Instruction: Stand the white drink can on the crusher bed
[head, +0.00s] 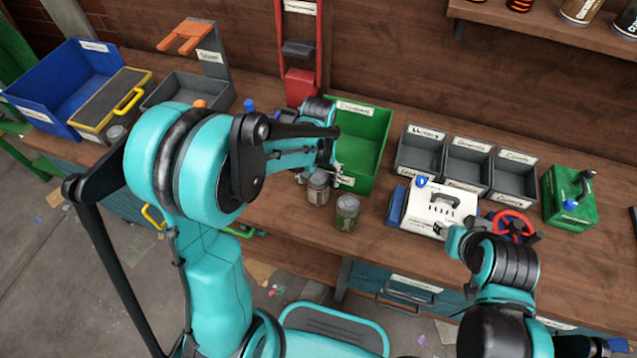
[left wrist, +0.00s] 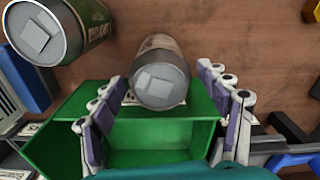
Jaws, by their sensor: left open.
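A pale can with brownish tones (head: 318,188), which I take for the white drink can, stands on the bench in front of the green bin. My left gripper (head: 322,176) is open right above and behind it. In the left wrist view the can (left wrist: 161,82) lies between the two spread fingers (left wrist: 165,105), with a gap on each side. A darker green can (head: 347,213) stands to its right; it also shows in the left wrist view (left wrist: 58,28). The red press frame (head: 300,86), likely the crusher, stands at the back; its bed is partly hidden by my arm.
The green bin (head: 376,162) is close to my left gripper. Grey bins (head: 467,168), a white case (head: 437,210) and a red wheel (head: 514,224) are to the right. A blue bin (head: 50,112) and grey tray (head: 187,92) are at left. My right arm is at lower right.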

